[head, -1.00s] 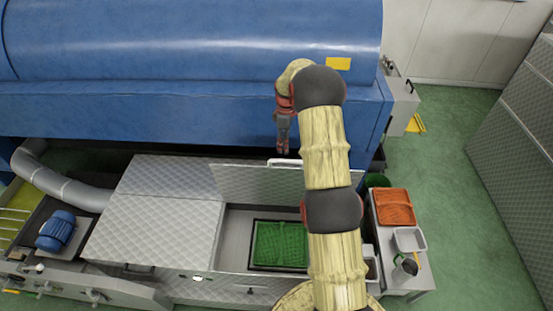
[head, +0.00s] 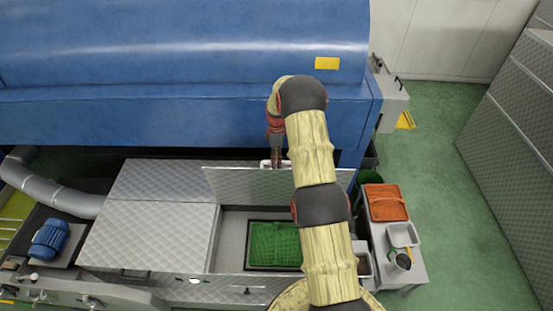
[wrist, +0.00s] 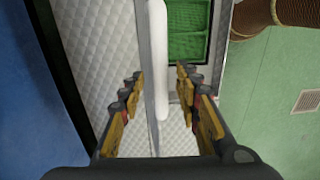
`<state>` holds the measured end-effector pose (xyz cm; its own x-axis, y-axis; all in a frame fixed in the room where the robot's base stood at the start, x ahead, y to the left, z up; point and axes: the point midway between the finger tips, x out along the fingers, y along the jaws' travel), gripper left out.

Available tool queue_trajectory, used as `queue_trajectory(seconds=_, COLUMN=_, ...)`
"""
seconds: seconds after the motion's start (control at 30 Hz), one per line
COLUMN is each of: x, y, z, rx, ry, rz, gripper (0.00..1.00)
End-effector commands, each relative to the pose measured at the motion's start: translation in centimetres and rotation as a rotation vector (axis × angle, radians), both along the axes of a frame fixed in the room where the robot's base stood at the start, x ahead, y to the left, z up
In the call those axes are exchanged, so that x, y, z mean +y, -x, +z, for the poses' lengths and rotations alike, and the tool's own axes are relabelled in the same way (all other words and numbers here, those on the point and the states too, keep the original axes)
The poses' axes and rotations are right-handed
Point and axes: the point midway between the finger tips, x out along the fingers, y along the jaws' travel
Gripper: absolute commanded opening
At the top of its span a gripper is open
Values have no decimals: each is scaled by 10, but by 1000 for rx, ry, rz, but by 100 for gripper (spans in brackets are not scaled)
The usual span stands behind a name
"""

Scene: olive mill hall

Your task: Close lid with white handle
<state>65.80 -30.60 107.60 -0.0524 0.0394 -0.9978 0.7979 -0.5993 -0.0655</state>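The lid (head: 240,183) is a quilted metal panel standing raised over an open bay of the metal housing. Its white handle (head: 265,164) is on the top edge, partly hidden by my gripper (head: 277,162). In the wrist view, the white handle (wrist: 158,45) runs lengthwise between the two fingers of my gripper (wrist: 160,73). The fingers are spread, with a visible gap on each side of the handle. The lid's edge (wrist: 149,85) shows just left of the handle.
A green crate (head: 274,263) sits in the open bay. Closed quilted covers (head: 160,235) lie left. The blue machine (head: 170,110) stands close behind the lid. At right, a side table (head: 405,270) holds an orange crate (head: 386,203) and a white tray (head: 403,235). Green floor is free further right.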

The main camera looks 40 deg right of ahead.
Motion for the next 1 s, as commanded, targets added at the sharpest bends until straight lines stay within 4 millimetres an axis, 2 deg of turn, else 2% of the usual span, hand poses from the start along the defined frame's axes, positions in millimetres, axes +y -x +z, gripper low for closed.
queue_trajectory(seconds=0.2, x=0, y=0, z=0, rx=0, ry=0, rz=0, gripper=32)
queue_trajectory(seconds=0.77, x=0, y=0, z=0, rx=0, ry=0, rz=0, gripper=1)
queue_trajectory(seconds=1.0, x=0, y=0, z=0, rx=0, ry=0, rz=0, gripper=0)
